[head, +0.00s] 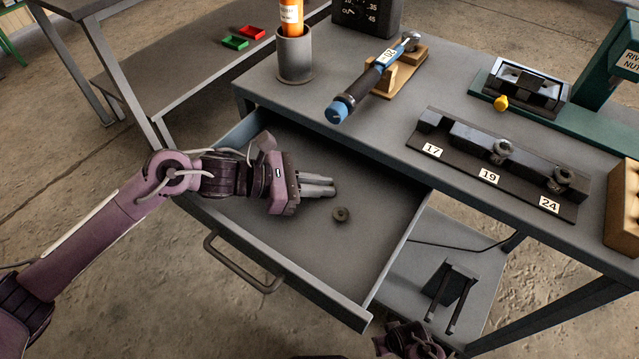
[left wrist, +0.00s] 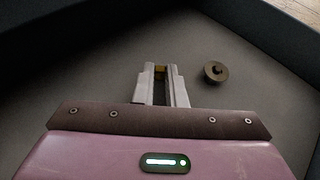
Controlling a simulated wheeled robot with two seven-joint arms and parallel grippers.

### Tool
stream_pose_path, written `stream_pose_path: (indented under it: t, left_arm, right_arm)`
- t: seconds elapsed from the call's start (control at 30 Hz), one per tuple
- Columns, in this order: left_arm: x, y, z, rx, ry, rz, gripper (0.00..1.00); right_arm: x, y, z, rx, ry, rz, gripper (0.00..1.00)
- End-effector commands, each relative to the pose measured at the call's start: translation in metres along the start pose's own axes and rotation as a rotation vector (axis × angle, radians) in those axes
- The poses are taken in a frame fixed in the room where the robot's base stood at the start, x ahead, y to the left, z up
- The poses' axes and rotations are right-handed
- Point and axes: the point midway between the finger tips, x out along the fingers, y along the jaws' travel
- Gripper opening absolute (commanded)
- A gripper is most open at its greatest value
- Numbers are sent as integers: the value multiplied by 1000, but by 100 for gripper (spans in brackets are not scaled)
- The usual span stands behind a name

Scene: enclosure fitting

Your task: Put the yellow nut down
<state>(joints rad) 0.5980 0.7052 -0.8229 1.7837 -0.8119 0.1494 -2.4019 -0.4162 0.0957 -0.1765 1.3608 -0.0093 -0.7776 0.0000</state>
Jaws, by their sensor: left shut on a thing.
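My left gripper (head: 332,185) is inside the open drawer (head: 385,262), low over its floor. It is shut on a small yellow piece, the yellow nut (left wrist: 160,71), which shows between the fingertips in the left wrist view. The fingers hide most of the nut, and it cannot be made out in the head view. I cannot tell whether it touches the drawer floor. A dark round flanged part (head: 340,214) lies apart on the drawer floor, right of the fingers; it also shows in the left wrist view (left wrist: 215,72). Part of my right arm shows at the bottom edge; its fingers are unclear.
The bench top (head: 400,170) carries a blue-handled tool (head: 362,90) on a wooden rest, a grey cup (head: 295,55), and a black rack (head: 500,160) labelled 17, 19, 24. A yellow knob-like piece (head: 502,103) sits by a black fixture. Drawer walls surround my left gripper.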

Motion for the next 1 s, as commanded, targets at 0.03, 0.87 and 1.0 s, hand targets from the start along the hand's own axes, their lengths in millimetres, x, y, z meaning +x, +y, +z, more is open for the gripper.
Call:
stream_pose_path:
  t: [0.03, 0.87, 1.0]
  left_arm:
    - [0, 0, -1, 0, 0, 0, 0]
    - [-22, 1, 0, 1, 4, 3, 33]
    - [-48, 1, 0, 0, 4, 3, 33]
  right_arm:
    - [-1, 0, -2, -1, 1, -1, 20]
    - [5, 0, 8, 2, -3, 1, 20]
    - [-2, -2, 2, -2, -6, -3, 20]
